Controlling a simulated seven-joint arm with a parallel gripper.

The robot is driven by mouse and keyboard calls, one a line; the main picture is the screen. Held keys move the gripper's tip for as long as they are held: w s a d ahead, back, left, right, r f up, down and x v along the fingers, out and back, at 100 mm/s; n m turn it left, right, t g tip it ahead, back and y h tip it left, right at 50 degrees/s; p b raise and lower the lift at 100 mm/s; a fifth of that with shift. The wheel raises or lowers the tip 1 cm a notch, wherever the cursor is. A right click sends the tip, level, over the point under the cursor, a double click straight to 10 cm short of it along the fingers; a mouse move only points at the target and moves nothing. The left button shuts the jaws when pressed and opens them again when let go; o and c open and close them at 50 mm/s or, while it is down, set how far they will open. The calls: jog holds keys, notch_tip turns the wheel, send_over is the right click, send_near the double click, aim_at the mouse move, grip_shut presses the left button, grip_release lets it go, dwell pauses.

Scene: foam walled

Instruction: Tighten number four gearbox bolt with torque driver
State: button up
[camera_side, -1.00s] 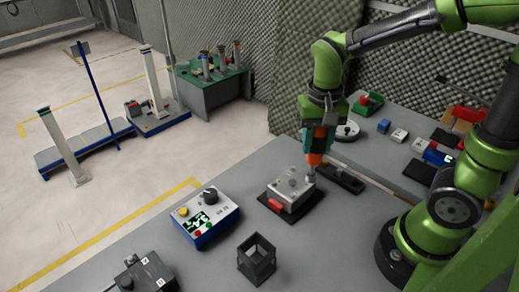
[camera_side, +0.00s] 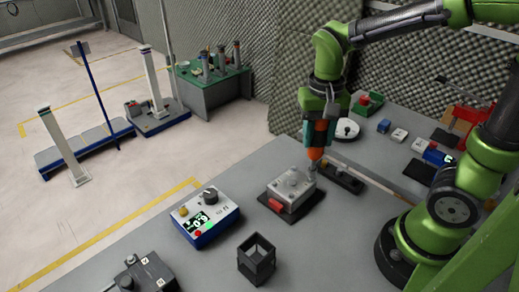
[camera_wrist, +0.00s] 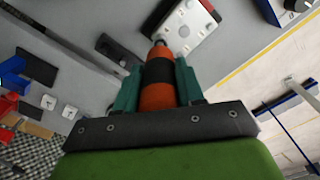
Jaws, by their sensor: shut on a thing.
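The gearbox (camera_side: 291,188) is a light grey block with raised round features on top, on a dark plate with a red clamp (camera_side: 276,204) at its front. My gripper (camera_side: 318,136) has teal fingers shut on the orange and black torque driver (camera_side: 316,153). The driver points down, its tip by the gearbox's far right corner. In the wrist view the driver (camera_wrist: 158,72) sits between both fingers, its tip near the edge of the gearbox (camera_wrist: 186,28). I cannot tell whether the tip touches a bolt. Bolt numbers are not readable.
A blue and white controller box (camera_side: 206,217) with a lit display and knob stands left of the gearbox. A dark open-frame holder (camera_side: 257,260) stands in front. A long black block (camera_side: 342,178) lies close behind the driver. A second bench behind carries several small items.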

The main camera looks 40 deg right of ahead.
aim_at(320, 122)
jog(key=shift+r, duration=1.6)
